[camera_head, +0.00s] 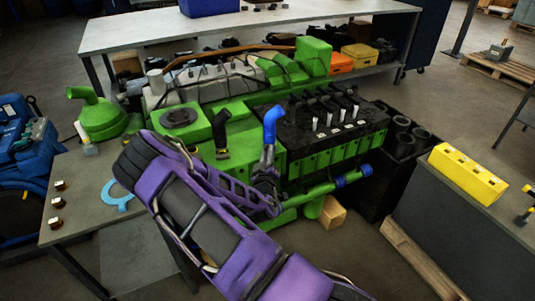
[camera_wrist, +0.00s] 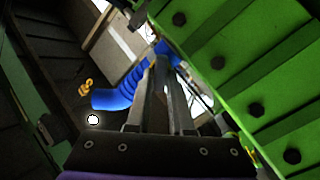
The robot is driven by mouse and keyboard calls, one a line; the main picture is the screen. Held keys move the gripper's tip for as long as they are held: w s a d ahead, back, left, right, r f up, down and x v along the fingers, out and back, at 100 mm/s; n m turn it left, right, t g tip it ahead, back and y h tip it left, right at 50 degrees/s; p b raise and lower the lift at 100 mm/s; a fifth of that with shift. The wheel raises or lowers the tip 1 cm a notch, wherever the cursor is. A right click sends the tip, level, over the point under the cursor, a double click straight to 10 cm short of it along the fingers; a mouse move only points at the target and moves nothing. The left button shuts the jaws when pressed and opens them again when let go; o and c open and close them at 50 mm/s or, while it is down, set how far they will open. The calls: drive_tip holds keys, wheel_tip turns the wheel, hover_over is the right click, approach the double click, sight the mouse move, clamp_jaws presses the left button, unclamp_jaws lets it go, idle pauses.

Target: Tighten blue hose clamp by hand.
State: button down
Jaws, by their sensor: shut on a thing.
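The blue hose (camera_head: 272,124) stands as a bent elbow at the front of the green engine (camera_head: 235,133). My gripper (camera_head: 268,153) is at the hose's lower end, with its fingers close together. In the wrist view the ribbed blue hose (camera_wrist: 122,88) lies just beyond and beside my gripper's fingers (camera_wrist: 160,72). The fingers are shut at the hose end, on what seems to be the blue hose clamp. The clamp itself is mostly hidden by the fingers, and its tightness cannot be seen.
The black engine block (camera_head: 345,125) is close on the right. A black hose (camera_head: 221,132) stands on the left. A green pipe with a blue joint (camera_head: 340,180) runs below. The side table (camera_head: 75,215) holds a blue ring (camera_head: 117,195) and several brass nuts. A yellow box (camera_head: 467,174) is at right.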

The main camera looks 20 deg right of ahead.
drive_tip(key=shift+m, duration=0.3)
drive_tip(key=shift+d+m+b, duration=0.15)
drive_tip(key=shift+m+b, duration=2.05)
drive_tip(key=shift+m, duration=1.3)
drive_tip(key=shift+s, duration=0.1)
drive_tip(key=c, duration=0.8)
unclamp_jaws()
drive_tip(key=v, duration=1.7)
drive_tip(key=shift+s+p, duration=0.2)
drive_tip(key=shift+p, duration=0.2)
